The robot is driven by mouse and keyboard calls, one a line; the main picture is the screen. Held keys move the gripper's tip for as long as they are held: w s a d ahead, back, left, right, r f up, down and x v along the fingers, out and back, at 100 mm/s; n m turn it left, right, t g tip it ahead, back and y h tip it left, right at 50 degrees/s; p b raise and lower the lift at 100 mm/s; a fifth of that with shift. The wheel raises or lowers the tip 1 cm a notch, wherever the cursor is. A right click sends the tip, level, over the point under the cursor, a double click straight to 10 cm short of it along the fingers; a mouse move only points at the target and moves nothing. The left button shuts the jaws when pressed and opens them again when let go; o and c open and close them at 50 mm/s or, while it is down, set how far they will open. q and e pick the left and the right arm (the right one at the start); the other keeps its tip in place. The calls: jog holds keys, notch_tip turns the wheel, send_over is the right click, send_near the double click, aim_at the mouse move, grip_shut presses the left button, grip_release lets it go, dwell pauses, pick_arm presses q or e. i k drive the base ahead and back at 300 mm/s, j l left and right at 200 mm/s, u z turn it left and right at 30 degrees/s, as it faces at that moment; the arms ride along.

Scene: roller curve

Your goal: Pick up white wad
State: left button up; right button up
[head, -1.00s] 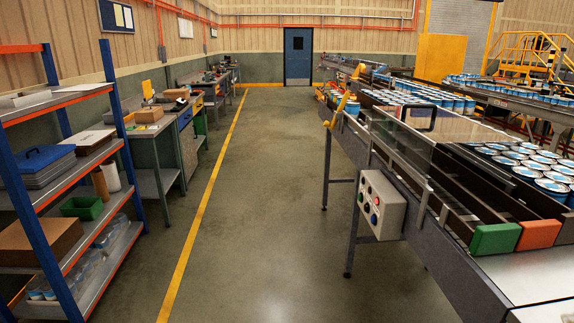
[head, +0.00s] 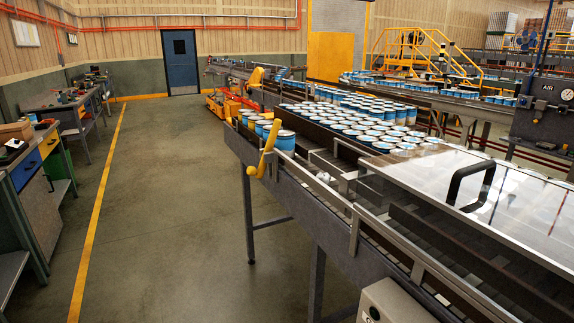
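A small whitish lump (head: 324,178) shows on the near conveyor (head: 300,192), beside the side rail and just right of the yellow lever. It may be the white wad, but it is too small to be sure. Neither of my grippers is in view.
Blue-and-white cans (head: 375,126) crowd the conveyor behind the lump. A yellow lever (head: 263,152) stands at its near corner, and a clear cover with a black handle (head: 471,186) lies to the right. The aisle floor (head: 180,200) on the left is clear. Workbenches (head: 40,180) line the left.

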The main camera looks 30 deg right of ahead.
aim_at(325, 178)
jog(key=i+l+u, duration=0.15)
jog(key=i, duration=1.55)
jog(key=i+j+z, duration=0.1)
jog(key=i+z, duration=0.15)
jog(key=i, duration=0.15)
jog(key=i+j+z, duration=0.15)
jog(key=i+z, duration=0.15)
jog(key=i, duration=0.15)
jog(key=i+z, duration=0.15)
jog(key=z, duration=0.3)
jog(key=i+j+z, duration=0.1)
jog(key=z, duration=0.3)
jog(key=i+j+z, duration=0.1)
jog(key=j+z, duration=0.15)
jog(key=z, duration=0.2)
jog(key=j+z, duration=0.2)
jog(key=z, duration=0.2)
jog(key=i, duration=0.05)
